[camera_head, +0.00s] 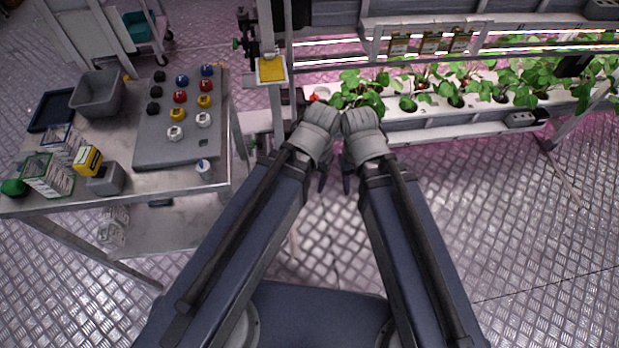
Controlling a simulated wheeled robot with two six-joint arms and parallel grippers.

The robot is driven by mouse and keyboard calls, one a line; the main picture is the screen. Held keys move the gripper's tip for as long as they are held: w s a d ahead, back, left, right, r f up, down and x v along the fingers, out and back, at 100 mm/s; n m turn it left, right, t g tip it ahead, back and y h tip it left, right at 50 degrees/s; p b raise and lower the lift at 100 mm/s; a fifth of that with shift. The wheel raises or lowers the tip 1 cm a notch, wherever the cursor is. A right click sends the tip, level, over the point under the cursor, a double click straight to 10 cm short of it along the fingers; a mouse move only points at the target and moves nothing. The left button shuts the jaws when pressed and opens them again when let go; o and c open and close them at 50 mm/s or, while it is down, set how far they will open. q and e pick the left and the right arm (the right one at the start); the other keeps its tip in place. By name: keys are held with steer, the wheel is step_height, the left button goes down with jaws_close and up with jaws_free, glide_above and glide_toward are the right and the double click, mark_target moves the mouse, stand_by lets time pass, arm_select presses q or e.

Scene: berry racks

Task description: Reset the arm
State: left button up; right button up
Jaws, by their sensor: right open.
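Both my arms reach forward from the bottom centre of the head view, nearly side by side, with their grey wrists close together before the rack. My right gripper (347,182) shows only as a small dark part below its wrist; it is open, and I see nothing held in it. My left gripper (322,181) is mostly hidden behind its own wrist and arm, so its jaws cannot be judged. A small red berry (315,97) shows at the left end of the planter, just above the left wrist.
A white planter (420,124) with leafy plants runs along the rack behind the wrists. A metal table (120,192) at left bears a grey bin (97,93), a board (160,152) with coloured knobs and several boxes. A yellow pad (271,69) is on the rack post. Floor at right is clear.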

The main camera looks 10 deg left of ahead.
step_height(320, 180, up, 11)
steer(key=p, duration=1)
steer(key=shift+f, duration=0.2)
